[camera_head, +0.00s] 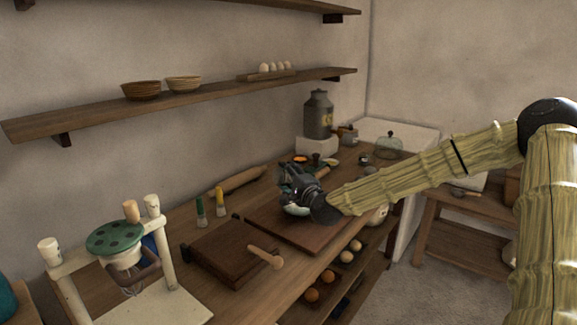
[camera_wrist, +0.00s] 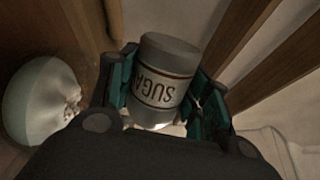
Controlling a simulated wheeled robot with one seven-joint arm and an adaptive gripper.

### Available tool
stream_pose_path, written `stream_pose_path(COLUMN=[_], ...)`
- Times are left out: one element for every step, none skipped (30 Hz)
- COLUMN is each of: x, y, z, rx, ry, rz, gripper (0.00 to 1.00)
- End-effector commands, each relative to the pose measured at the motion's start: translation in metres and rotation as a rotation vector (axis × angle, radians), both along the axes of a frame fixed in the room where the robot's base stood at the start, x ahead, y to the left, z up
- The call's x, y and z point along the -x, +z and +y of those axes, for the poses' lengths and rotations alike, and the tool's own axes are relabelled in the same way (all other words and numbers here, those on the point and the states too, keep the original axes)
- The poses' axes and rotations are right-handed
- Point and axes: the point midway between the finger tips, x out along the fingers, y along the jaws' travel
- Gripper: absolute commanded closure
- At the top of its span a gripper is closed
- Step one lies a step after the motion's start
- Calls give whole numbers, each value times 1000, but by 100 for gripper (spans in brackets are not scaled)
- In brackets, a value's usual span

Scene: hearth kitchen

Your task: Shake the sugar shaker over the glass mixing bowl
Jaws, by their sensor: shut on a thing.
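The sugar shaker (camera_wrist: 168,72) is a grey-topped cylinder with a pale label reading "SUGA", which appears upside down in the wrist view. My gripper (camera_wrist: 160,95) is shut on it, with a teal-padded finger on each side. The glass mixing bowl (camera_wrist: 42,100) is at the left of the wrist view, with something whitish in it. In the head view, my gripper (camera_head: 294,178) is above the wooden board, and part of the bowl (camera_head: 296,210) shows just below it. The shaker is hidden or too dark to make out there.
A wooden board (camera_head: 318,238) lies under the bowl. A wooden box with a handle (camera_head: 228,256), two brushes (camera_head: 219,200) and a rolling pin (camera_head: 240,180) are to the left. A milk can (camera_head: 318,115) stands behind. Eggs (camera_head: 347,257) sit on the lower shelf.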

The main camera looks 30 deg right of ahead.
Motion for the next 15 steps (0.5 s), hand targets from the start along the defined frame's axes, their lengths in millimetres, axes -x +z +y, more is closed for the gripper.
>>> stream_pose_path(x=[0, 0, 0, 1, 1, 1, 2, 2, 3, 3, 4, 4, 4, 4, 5], y=[8, 8, 8, 8, 8, 8, 8, 8, 8, 8, 8, 8, 8, 8, 8], z=[1, 1, 0, 0, 0, 0, 0, -1, -1, -1, -1, -2, -2, -2, -2], rx=[75, 121, 182, 226, 268, 321, 359, 395, 436, 465, 491, 520, 537, 554, 570], ry=[2, 3, 5, 7, 7, 10, 12, 13, 16, 18, 20, 21, 22, 22, 24], rz=[6, 9, 11, 11, 13, 13, 13, 14, 14, 15, 14, 13, 13, 13, 12], gripper=[78, 78, 78, 78, 78, 78, 78, 78, 78, 78, 78, 78, 78, 78, 78])
